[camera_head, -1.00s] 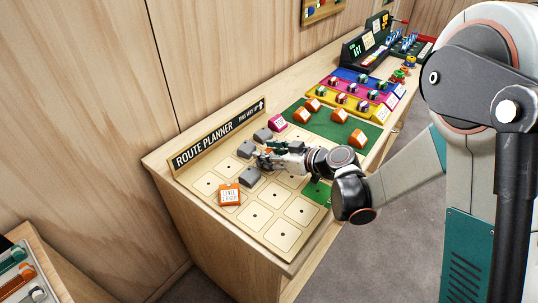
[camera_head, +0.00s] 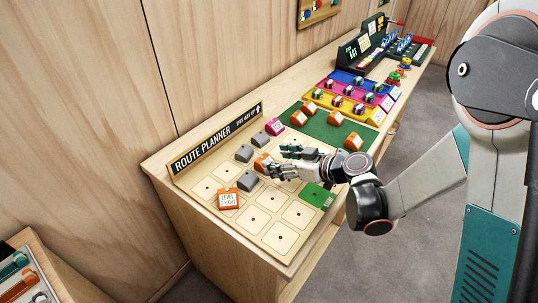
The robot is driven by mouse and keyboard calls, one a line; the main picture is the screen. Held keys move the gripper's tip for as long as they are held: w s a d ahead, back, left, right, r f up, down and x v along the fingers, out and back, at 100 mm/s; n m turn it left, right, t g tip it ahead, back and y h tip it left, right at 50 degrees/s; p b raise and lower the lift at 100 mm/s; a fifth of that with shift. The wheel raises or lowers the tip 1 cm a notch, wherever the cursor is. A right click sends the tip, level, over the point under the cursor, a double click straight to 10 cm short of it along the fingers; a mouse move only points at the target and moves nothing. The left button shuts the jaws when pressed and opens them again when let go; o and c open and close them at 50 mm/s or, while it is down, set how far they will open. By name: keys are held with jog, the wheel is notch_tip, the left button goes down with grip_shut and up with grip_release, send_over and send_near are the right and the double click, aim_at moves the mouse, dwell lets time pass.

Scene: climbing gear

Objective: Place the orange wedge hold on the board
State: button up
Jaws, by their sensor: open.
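An orange wedge hold (camera_head: 262,163) sits on the pale route board (camera_head: 262,226), in the row of grey holds. My gripper (camera_head: 281,161) is open just to its right, its fingers spread and pointing left toward the hold. The fingers look empty, and a small gap seems to separate them from the hold. Several more orange wedge holds (camera_head: 353,142) lie on the green mat (camera_head: 322,131) behind the board.
Grey holds (camera_head: 248,179) stand beside the orange hold. A pink tag (camera_head: 277,126) is at the board's far end and an orange level tag (camera_head: 228,198) at its near left. The route planner sign (camera_head: 218,138) edges the board. The near squares are bare.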

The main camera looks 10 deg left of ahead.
jog(key=p+v, duration=0.1)
jog(key=v, duration=0.5)
jog(key=shift+s+d+r+p, duration=0.15)
jog(key=shift+s+d+p, duration=0.05)
jog(key=shift+d+p, duration=0.15)
jog(key=shift+r, duration=0.15)
jog(key=s+d+r+m+h, duration=0.4)
jog(key=s+d, duration=0.2)
jog(key=d, duration=0.2)
jog(key=s+d+r+m+t+h, duration=0.1)
jog(key=s+d+r+m+h, duration=0.3)
jog(key=d, duration=0.5)
jog(key=s+d+r+m+t+h, duration=0.1)
jog(key=s+d+r+m+h, duration=0.3)
jog(key=s+d, duration=0.5)
jog(key=shift+d+m+h, duration=0.2)
jog(key=shift+m+h, duration=0.1)
jog(key=shift+m, duration=0.5)
